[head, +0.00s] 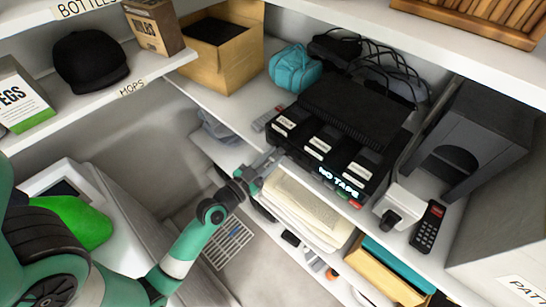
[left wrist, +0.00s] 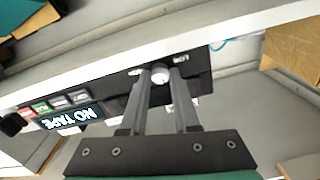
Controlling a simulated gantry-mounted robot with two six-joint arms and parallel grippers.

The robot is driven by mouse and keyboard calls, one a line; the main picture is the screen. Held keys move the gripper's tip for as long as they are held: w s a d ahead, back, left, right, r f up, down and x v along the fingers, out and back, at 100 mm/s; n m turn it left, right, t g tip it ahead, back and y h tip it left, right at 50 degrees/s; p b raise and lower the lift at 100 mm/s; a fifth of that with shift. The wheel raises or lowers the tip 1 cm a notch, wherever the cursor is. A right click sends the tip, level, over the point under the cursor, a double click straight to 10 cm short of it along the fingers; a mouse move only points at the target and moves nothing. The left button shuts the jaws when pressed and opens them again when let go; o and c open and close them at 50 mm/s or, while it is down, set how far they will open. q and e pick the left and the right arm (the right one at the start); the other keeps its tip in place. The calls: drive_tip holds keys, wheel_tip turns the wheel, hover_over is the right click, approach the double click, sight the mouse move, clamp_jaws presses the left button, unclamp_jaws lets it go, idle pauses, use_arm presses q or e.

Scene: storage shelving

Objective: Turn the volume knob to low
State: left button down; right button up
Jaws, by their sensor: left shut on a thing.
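A black tape player (head: 352,112) stands on the shelf in the head view, its lit display (head: 338,184) reading "NO TAPE". In the left wrist view its front panel (left wrist: 118,103) appears upside down, with the same display (left wrist: 68,118). My left gripper (head: 263,164) is at the left end of the player's front. In the left wrist view its fingers (left wrist: 160,82) are closed around the knob, one on each side. In the head view the gripper hides the knob. My right gripper is not in view.
A stack of papers (head: 305,205) lies on a lower shelf near my left gripper. A white device (head: 402,207) and a black remote (head: 427,226) stand right of the player. A teal bundle (head: 295,68) and black cables lie behind. The shelf edge (left wrist: 110,62) runs close to the fingertips.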

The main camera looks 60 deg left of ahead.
use_arm(q)
drive_tip(key=n, duration=0.5)
drive_tip(key=shift+n, duration=0.4)
idle(0.3)
drive_tip(key=c, duration=0.7)
unclamp_jaws()
drive_tip(key=shift+o, duration=0.2)
drive_tip(key=b+v, duration=0.5)
drive_tip(key=v, duration=0.6)
drive_tip(key=shift+s+d, duration=0.15)
drive_tip(key=shift+s, duration=0.15)
